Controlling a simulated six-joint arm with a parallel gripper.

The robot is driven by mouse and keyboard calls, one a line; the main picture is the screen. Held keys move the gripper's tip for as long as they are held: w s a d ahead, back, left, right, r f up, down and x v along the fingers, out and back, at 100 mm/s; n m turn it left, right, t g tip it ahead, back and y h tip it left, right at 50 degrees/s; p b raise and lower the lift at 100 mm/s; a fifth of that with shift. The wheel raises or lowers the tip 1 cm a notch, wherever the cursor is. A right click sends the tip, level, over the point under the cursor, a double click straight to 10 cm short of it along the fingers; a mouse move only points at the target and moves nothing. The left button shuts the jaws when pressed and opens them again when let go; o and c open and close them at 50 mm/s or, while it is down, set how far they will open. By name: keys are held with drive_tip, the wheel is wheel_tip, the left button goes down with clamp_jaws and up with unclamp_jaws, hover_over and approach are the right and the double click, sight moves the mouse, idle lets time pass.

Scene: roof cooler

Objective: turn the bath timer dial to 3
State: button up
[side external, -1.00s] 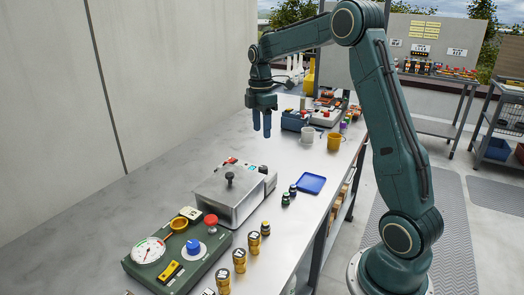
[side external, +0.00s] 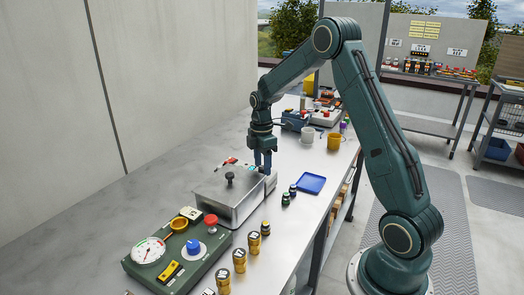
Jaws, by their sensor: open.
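A steel bath (side external: 232,200) with a flat lid and a black knob (side external: 229,176) stands on the bench. A small grey part is at its right end, where a timer dial cannot be made out clearly. My gripper (side external: 263,162) points down with its two blue fingers apart, over or just behind that right end. Its fingertips partly hide that end, and I cannot tell if they touch anything. A green control box (side external: 178,256) in front carries a blue knob (side external: 193,247) on a white disc; no numbers are readable there.
The green box also has a round gauge (side external: 148,250) and a red button (side external: 210,220). Several gold-coloured cylinders (side external: 239,261) and small dark bottles (side external: 285,200) line the front edge. A blue tray (side external: 311,184) lies right of the bath. The bench along the wall is clear.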

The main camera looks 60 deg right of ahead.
drive_tip(key=shift+f, duration=0.35)
drive_tip(key=shift+c, duration=0.2)
drive_tip(key=c, duration=0.9)
drive_tip(key=shift+c, duration=0.2)
